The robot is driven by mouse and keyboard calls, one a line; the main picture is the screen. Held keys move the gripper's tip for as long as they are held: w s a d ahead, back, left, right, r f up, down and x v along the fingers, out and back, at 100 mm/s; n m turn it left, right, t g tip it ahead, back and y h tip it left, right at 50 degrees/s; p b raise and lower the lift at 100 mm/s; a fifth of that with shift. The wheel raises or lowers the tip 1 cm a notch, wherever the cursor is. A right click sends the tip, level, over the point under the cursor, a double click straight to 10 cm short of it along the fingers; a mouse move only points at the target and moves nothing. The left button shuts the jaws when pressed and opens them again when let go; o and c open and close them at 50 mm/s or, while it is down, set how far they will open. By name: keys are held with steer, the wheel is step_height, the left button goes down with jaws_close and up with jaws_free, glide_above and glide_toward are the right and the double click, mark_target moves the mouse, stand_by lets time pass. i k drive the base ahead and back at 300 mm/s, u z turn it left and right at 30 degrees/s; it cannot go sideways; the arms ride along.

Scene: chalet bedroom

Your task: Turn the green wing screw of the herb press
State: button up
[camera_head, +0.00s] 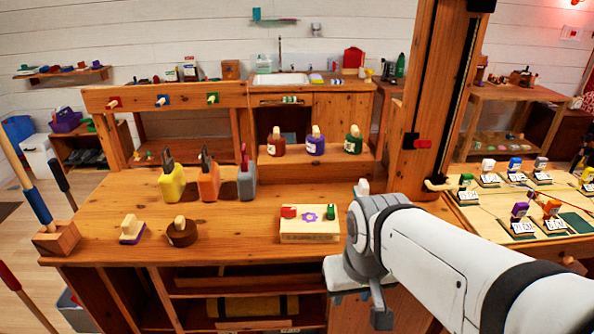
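The herb press (296,238) looks to be the pale wooden block lying on the workbench, with a purple flower mark on top. A red piece sits at its top left. A small green piece, which I take for the green wing screw (329,212), stands at its top right. My gripper (362,307) hangs at the end of my white arm, to the right of and below the press in the picture, in front of the bench edge. It does not touch the press. Its fingertips are small and partly hidden, so its opening is unclear.
Yellow, orange and grey tool holders (209,184) stand behind the press to the left. A round brown block (182,234) and a pale stamp-like block (132,229) lie farther left. A wooden post (415,165) rises behind my arm. The bench between is clear.

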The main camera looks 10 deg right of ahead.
mark_target(330, 217)
steer(key=z, duration=0.15)
steer(key=i, duration=0.85)
steer(key=z, duration=0.55)
